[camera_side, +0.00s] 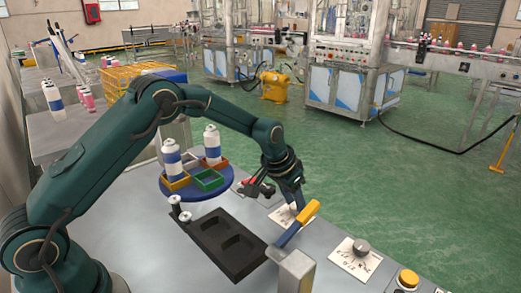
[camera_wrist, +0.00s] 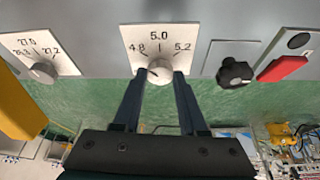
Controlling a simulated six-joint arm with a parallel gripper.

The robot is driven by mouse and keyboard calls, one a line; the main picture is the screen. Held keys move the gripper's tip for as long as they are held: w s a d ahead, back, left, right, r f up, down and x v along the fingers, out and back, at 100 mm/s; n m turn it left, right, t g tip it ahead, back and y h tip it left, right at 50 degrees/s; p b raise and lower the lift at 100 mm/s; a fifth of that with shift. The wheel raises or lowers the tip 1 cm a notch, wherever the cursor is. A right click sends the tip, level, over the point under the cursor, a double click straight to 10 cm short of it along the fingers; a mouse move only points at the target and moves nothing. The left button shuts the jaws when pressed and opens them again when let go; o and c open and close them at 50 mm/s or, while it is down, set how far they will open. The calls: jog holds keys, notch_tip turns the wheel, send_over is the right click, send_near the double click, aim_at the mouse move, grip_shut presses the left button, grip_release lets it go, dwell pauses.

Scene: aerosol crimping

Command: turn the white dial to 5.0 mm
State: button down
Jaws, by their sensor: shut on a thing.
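The white dial (camera_wrist: 159,73) is in the wrist view, on a white scale plate (camera_wrist: 158,45) marked 4.8, 5.0 and 5.2. The 5.0 is at the middle, above the dial. A small dark mark shows on the left part of the dial; the exact setting is too small to read. My gripper (camera_wrist: 158,77) has one finger on each side of the dial and is shut on it. In the side view, my gripper (camera_side: 296,206) reaches down to the scale plate (camera_side: 282,217) and hides the dial.
A second dial (camera_wrist: 42,71), marked around 27.0, is at left in the wrist view. A black knob (camera_wrist: 234,72) and red switch (camera_wrist: 282,68) are at right. In the side view, a yellow-handled lever (camera_side: 297,224) stands close to my gripper. A blue turntable (camera_side: 197,188) holds bottles.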

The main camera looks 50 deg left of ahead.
jog(key=m, duration=0.1)
jog(key=m+h, duration=0.1)
jog(key=m, duration=0.3)
jog(key=shift+a+g+h, duration=0.3)
jog(key=shift+h, duration=0.1)
jog(key=shift+w+m+g+h, duration=0.1)
jog(key=shift+m+g+h, duration=0.45)
jog(key=shift+m, duration=1.25)
jog(key=shift+a, duration=0.1)
jog(key=shift+c, duration=2.2)
grip_release()
jog(key=shift+v, duration=2.5)
jog(key=shift+r, duration=0.1)
